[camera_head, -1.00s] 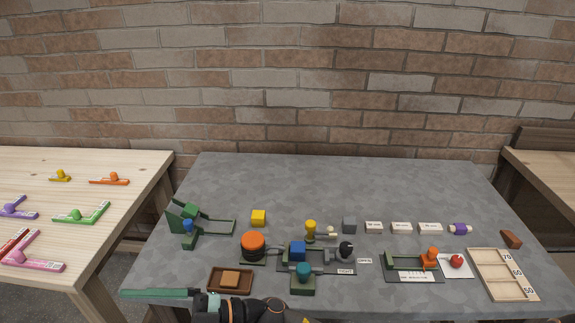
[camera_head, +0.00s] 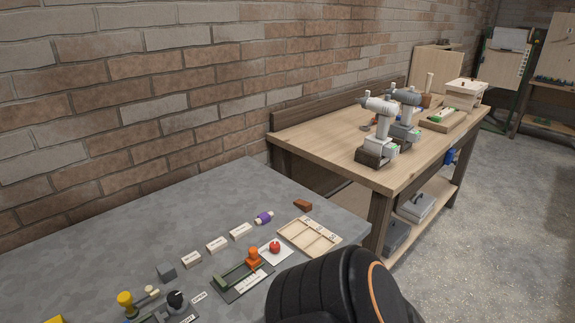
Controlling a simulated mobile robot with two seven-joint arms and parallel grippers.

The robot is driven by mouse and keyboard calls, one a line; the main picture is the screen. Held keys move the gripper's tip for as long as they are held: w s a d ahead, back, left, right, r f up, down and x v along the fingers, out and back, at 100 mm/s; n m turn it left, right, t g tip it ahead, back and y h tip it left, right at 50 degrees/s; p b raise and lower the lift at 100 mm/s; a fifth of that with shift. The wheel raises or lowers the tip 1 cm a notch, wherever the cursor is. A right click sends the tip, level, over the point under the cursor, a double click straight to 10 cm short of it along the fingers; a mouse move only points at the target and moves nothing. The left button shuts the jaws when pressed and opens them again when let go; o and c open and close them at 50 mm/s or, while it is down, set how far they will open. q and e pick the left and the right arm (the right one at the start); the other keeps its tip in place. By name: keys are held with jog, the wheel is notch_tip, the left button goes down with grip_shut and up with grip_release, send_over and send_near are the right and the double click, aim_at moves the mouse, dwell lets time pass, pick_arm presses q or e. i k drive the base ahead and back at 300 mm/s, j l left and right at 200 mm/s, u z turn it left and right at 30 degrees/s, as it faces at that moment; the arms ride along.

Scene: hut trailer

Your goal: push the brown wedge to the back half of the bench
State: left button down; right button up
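The brown wedge (camera_head: 303,205) lies on the grey bench (camera_head: 215,197) near its right end, just behind the wooden divided tray. Nothing touches it that I can see. A black rounded part of my own arm fills the bottom middle of the view, in front of the tray. Neither gripper's fingers show in the current view, so their state is hidden.
The divided tray (camera_head: 309,237), a red ball on a white card (camera_head: 277,252), a purple-and-white cylinder (camera_head: 264,217) and white labelled blocks (camera_head: 217,245) are near the wedge. The bench behind them is bare up to the brick wall. A wooden workbench (camera_head: 330,135) with drills stands beyond.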

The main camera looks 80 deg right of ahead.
aim_at(304, 206)
jog(key=z, duration=1.15)
jog(key=i+j, duration=0.05)
